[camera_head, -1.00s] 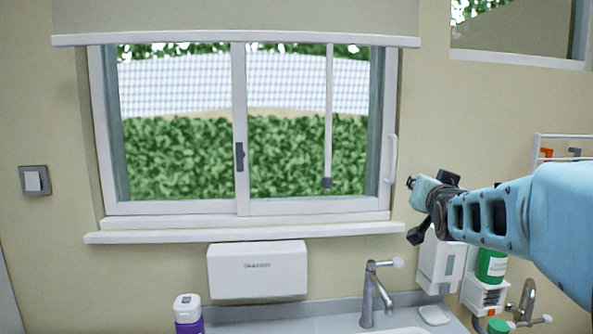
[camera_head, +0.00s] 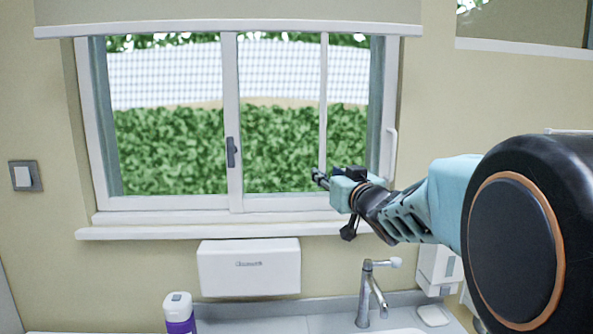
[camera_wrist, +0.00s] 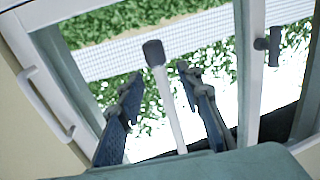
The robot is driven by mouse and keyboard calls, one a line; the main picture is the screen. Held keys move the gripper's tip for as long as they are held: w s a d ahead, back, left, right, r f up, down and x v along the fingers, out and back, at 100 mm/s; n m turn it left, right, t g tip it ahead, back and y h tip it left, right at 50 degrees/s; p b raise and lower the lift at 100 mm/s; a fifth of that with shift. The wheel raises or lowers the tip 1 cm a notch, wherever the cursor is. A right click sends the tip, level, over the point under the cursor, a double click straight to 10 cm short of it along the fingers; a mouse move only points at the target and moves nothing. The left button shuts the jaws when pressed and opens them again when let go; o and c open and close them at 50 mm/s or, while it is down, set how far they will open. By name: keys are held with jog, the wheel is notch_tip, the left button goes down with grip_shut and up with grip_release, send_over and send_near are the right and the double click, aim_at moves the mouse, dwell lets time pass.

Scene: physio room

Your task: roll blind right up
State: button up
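The grey roller blind (camera_head: 230,10) hangs over the top of the window, its white bottom bar (camera_head: 230,31) just above the glass. A thin white wand (camera_head: 323,95) hangs down from it in front of the right pane. Its lower end is hidden behind my gripper (camera_head: 319,178) in the head view. In the wrist view the wand (camera_wrist: 170,115) and its dark end knob (camera_wrist: 153,52) show between the two fingers of my gripper (camera_wrist: 159,76). The fingers are apart, with a gap on each side of the wand. I cannot tell whether the wand is within their depth.
A white window sill (camera_head: 205,230) runs under the window, and a white handle (camera_head: 392,153) is on its right frame. Below are a white dispenser (camera_head: 248,267), a tap (camera_head: 368,290) and a purple bottle (camera_head: 179,312). A wall switch (camera_head: 25,176) is at the left.

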aim_at(323, 170)
jog(key=shift+w+a, duration=0.25)
jog(key=shift+w, duration=0.9)
jog(key=shift+w+a, duration=0.2)
jog(key=shift+w, duration=0.95)
jog(key=shift+c, duration=0.5)
grip_shut()
